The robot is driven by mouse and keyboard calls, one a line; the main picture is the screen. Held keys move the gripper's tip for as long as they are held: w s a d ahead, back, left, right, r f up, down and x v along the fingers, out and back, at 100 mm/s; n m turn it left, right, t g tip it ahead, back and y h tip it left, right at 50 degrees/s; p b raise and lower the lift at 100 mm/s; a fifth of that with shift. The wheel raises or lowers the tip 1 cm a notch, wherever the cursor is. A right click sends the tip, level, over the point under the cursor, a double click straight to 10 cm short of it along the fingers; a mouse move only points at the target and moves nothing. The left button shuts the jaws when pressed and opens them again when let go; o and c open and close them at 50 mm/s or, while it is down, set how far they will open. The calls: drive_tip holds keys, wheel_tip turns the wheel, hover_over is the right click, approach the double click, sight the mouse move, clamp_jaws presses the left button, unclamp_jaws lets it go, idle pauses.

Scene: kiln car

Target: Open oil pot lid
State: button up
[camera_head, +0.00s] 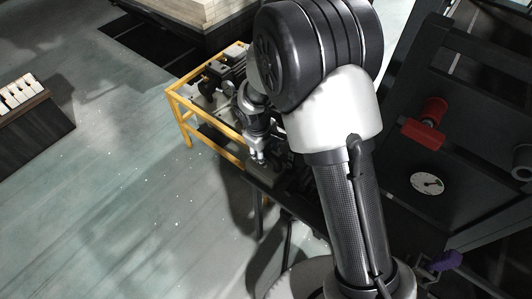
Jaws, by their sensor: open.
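My gripper (259,158) is in view near the middle, small and pointing down, at the near corner of a yellow guard rail (184,119). It is open, and I see nothing held in it. Machinery (217,79) with dark and metal parts stands inside the rail. I cannot make out an oil pot or its lid; my arm hides much of the area right of the gripper.
A dark panel on the right carries a red fitting (425,122), a round gauge (427,183) and a purple part (446,260). A dark box (38,136) with pale blocks stands at left. A pale stack (188,10) is at the top. The left floor is clear.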

drive_tip(key=shift+f, duration=0.15)
drive_tip(key=shift+c, duration=0.2)
clamp_jaws()
idle(0.3)
